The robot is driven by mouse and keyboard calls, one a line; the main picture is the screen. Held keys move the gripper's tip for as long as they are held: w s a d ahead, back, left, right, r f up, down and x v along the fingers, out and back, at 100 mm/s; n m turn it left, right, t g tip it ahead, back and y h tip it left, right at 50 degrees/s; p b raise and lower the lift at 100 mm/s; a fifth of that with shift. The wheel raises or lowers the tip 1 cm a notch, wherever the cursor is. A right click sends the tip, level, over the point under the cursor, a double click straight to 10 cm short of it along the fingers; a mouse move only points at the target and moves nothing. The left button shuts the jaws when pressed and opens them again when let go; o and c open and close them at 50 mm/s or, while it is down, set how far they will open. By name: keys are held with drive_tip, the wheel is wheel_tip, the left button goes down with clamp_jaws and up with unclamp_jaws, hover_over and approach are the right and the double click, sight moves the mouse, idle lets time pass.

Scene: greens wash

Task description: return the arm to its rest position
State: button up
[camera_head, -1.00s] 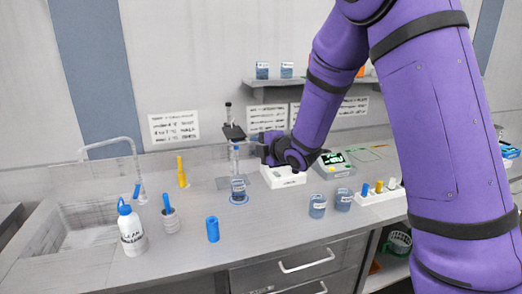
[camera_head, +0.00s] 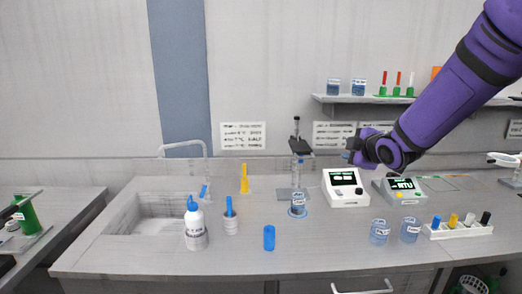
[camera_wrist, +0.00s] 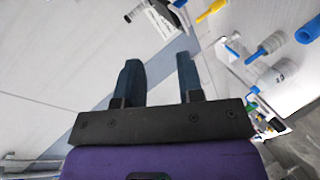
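My purple arm (camera_head: 450,95) reaches in from the upper right in the head view. My gripper (camera_head: 347,149) is raised above the counter, in front of the back wall and over the white device with a lit green screen (camera_head: 346,187). In the wrist view my gripper's (camera_wrist: 158,62) two dark fingers stand apart with nothing between them. The arm touches nothing that I can see.
The counter (camera_head: 330,238) holds a wash bottle (camera_head: 195,228), a blue cylinder (camera_head: 269,238), labelled jars (camera_head: 379,232), a stand (camera_head: 297,150) and a second device (camera_head: 400,191). A shelf (camera_head: 420,100) is above. The sink (camera_head: 150,222) is at left.

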drive_tip(key=s+d+r+m+g+h, duration=0.1)
drive_tip(key=s+d+r+m+g, duration=0.15)
drive_tip(key=s+m, duration=0.4)
drive_tip(key=s+d+r+m+g+h, duration=0.1)
drive_tip(key=s+d+r+m+h, duration=0.15)
drive_tip(key=s, duration=0.75)
drive_tip(key=s+a+m+g, duration=0.1)
drive_tip(key=s+m+g, duration=0.3)
drive_tip(key=s, duration=1.5)
drive_tip(key=m+y, duration=0.1)
drive_tip(key=m, duration=0.1)
drive_tip(key=shift+s+a+r+m+g, duration=0.2)
drive_tip(key=shift+s+a+m+g, duration=0.1)
drive_tip(key=shift+a+g, duration=0.1)
drive_tip(key=shift+w+a, duration=0.1)
drive_tip(key=shift+w, duration=0.05)
